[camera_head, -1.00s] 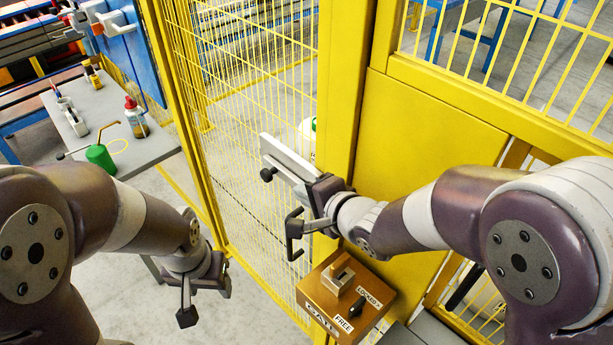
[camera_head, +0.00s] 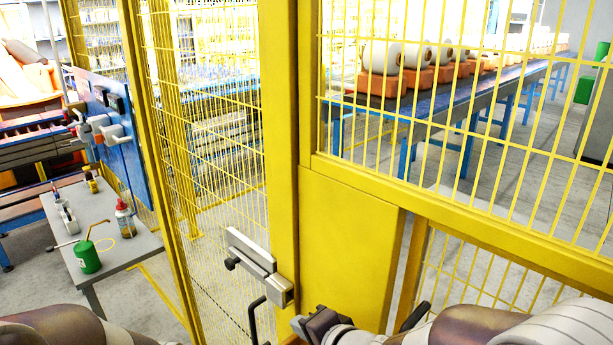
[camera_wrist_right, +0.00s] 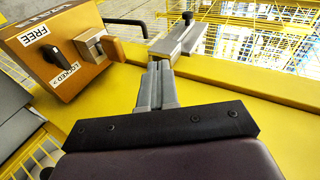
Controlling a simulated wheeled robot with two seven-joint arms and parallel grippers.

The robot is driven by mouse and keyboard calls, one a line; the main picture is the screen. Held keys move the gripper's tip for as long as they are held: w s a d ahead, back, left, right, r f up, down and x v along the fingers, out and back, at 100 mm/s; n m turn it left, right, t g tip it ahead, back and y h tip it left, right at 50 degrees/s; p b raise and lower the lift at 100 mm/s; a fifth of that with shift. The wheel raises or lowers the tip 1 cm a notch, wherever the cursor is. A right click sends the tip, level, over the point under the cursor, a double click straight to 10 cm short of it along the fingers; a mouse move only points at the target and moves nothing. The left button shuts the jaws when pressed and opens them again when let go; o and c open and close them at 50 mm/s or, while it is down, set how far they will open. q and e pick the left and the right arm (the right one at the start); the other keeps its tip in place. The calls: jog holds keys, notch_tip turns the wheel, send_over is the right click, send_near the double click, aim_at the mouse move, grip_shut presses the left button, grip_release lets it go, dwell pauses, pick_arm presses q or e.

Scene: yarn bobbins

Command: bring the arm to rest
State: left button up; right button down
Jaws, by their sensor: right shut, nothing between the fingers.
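My right gripper (camera_head: 300,322) is at the bottom middle of the head view, to the right of and below a grey latch bar with a black knob (camera_head: 252,250) on the yellow gate. In the right wrist view my right gripper (camera_wrist_right: 157,68) has its two grey fingers together with nothing between them. The latch bar (camera_wrist_right: 181,38) shows just beyond the fingertips, and I see no grip on it. My left gripper is out of the head view; only part of my left arm shows at bottom left.
A wooden switch box (camera_wrist_right: 62,72) marked FREE and LOCKED is left of the fingers in the wrist view. Yellow fence posts and mesh (camera_head: 205,150) stand close ahead. A grey table (camera_head: 130,250) with a green can (camera_head: 87,257) and bottle (camera_head: 125,219) is left. Bobbins (camera_head: 384,57) stand behind the fence.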

pick_arm(q)
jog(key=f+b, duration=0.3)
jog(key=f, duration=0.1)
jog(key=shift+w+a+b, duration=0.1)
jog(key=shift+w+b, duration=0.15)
jog(key=shift+b, duration=0.15)
pick_arm(e)
jog(key=s+d+f+n+g+h, duration=0.3)
jog(key=s+d+f, duration=0.3)
jog(key=d, duration=0.3)
jog(key=s+d+f+n+g+h, duration=0.4)
jog(key=s+d+f+n+g, duration=0.1)
jog(key=d, duration=0.4)
jog(key=s+f+n, duration=0.1)
jog(key=s, duration=0.1)
jog(key=shift+s+d+f+g, duration=0.2)
jog(key=shift+s+d+g, duration=0.1)
jog(key=shift+s+g, duration=0.1)
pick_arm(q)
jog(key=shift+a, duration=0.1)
pick_arm(e)
jog(key=shift+a, duration=0.1)
